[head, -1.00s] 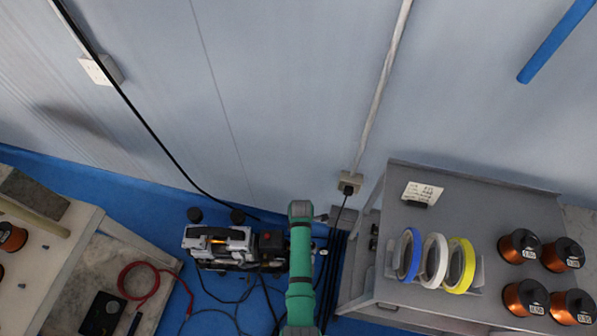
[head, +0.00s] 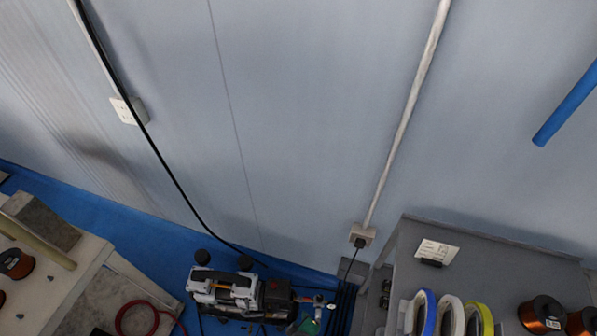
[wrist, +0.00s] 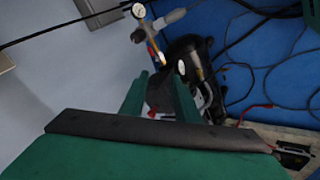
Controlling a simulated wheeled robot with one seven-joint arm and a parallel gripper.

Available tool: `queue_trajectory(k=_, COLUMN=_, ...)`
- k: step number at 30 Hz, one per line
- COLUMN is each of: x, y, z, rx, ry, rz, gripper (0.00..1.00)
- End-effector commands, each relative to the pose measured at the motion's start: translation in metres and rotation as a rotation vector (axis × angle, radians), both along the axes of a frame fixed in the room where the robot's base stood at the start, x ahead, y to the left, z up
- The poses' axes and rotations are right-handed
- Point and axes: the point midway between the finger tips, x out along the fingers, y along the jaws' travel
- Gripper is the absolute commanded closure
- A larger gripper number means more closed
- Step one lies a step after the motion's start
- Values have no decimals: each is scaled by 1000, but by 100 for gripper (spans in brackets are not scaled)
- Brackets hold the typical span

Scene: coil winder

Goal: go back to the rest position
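My gripper (wrist: 160,88) shows in the wrist view as two green fingers in front of a dark bar. The fingers stand apart with a gap between them, and I see nothing held. Beyond them, the compressor (wrist: 188,60) lies on the blue floor, with a pressure gauge (wrist: 139,11) near the top. In the head view my gripper is not visible; only a bit of my green arm shows at the bottom edge, near the compressor (head: 235,291).
A grey bench (head: 408,262) at right carries blue, white and yellow tape rolls (head: 478,318) and copper wire spools (head: 541,313). A work table (head: 88,262) with a red cable (head: 124,311) is at left. A wall socket (head: 362,236) and black cables are near the compressor.

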Motion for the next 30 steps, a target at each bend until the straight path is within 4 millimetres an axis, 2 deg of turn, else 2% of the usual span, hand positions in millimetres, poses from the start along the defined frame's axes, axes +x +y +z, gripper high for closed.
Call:
queue_trajectory(k=1, x=-14, y=1, z=10, rx=23, ry=-37, rz=-36, gripper=71)
queue_trajectory(k=8, x=-56, y=5, z=79, rx=161, ry=-240, rz=-206, gripper=71)
queue_trajectory(k=14, x=-89, y=6, z=156, rx=312, ry=-411, rz=-330, gripper=71)
queue_trajectory(k=18, x=-110, y=7, z=219, rx=433, ry=-527, rz=-400, gripper=71)
queue_trajectory(k=24, x=-131, y=7, z=304, rx=606, ry=-663, rz=-470, gripper=71)
queue_trajectory(k=27, x=-136, y=8, z=334, rx=667, ry=-706, rz=-488, gripper=71)
queue_trajectory(k=30, x=-139, y=8, z=351, rx=703, ry=-732, rz=-497, gripper=71)
